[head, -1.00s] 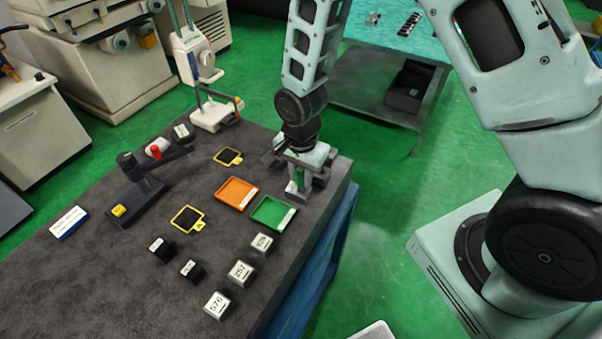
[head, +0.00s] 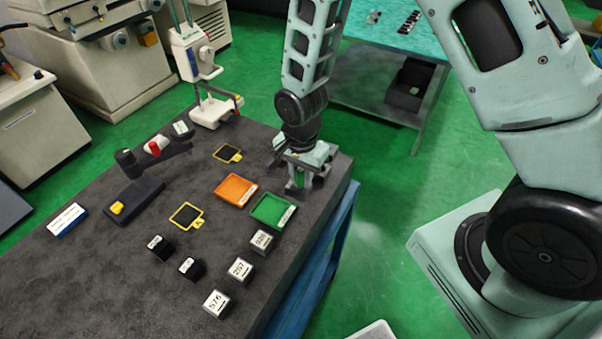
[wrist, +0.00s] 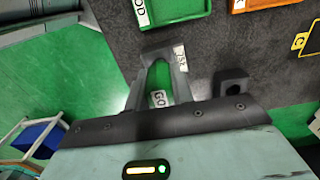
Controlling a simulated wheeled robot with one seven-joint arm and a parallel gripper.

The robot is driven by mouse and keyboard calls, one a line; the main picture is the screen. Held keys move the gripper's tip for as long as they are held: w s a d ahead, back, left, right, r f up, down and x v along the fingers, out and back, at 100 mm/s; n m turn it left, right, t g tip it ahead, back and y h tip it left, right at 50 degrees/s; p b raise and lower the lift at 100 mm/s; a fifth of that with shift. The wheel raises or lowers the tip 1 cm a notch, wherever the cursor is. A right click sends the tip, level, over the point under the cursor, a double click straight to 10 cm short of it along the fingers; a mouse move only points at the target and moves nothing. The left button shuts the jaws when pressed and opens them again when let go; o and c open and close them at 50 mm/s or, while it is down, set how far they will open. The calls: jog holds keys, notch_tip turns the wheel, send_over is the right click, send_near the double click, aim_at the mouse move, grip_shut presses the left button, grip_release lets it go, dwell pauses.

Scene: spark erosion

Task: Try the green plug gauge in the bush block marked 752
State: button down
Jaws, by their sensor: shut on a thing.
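My gripper (head: 299,184) is over the far right part of the dark bench top, pointing down. In the wrist view my gripper (wrist: 158,88) is shut on the green plug gauge (wrist: 160,74), whose GO label faces the camera. A grey block with a small white label (wrist: 180,57), which seems to read 752, lies just beyond the fingertips, in line with the gauge. The fingers hide where gauge and block meet, so I cannot tell how deep the gauge sits in the bore.
A green tray (head: 257,222) and an orange tray (head: 222,200) lie left of my gripper. Several numbered pale blocks (head: 241,268) and black blocks (head: 190,268) stand nearer. A dark stand (head: 140,198) and yellow-framed pads (head: 187,216) are further left. The bench edge is close on the right.

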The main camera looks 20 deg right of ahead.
jog(key=shift+f, duration=0.35)
jog(key=shift+r, duration=0.1)
dwell(1.2)
jog(key=shift+r+p, duration=1.65)
jog(key=shift+r, duration=0.8)
